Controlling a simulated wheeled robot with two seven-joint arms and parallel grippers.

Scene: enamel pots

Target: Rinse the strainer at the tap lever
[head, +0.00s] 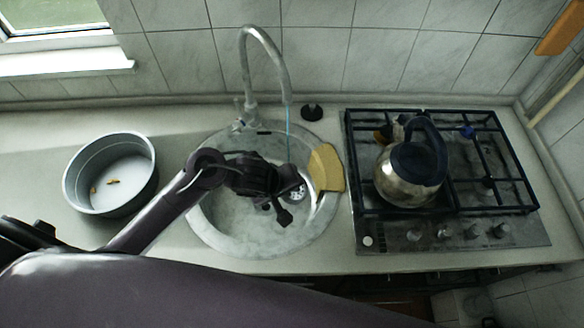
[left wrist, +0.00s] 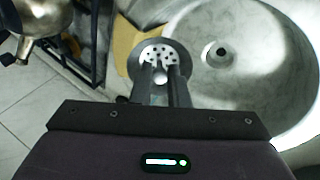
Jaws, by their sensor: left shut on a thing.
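The strainer (head: 298,193) is a small round metal piece with holes, held over the sink bowl. It shows clearly between the fingers in the left wrist view (left wrist: 163,53). My left gripper (head: 287,198) is shut on it; its fingertips also show in the left wrist view (left wrist: 160,74). A thin bluish stream of water (head: 289,133) falls from the curved tap (head: 268,43) toward the strainer; whether it strikes the strainer is hard to tell. The tap lever (head: 239,124) is at the base of the tap. My right gripper is not in view.
The round sink (head: 222,228) has its drain in the left wrist view (left wrist: 218,53). A yellow board (head: 327,168) lies over its right rim. A grey pot (head: 109,174) stands left, a kettle (head: 404,178) on the hob (head: 480,232) right. A black knob-like object (head: 312,112) is behind.

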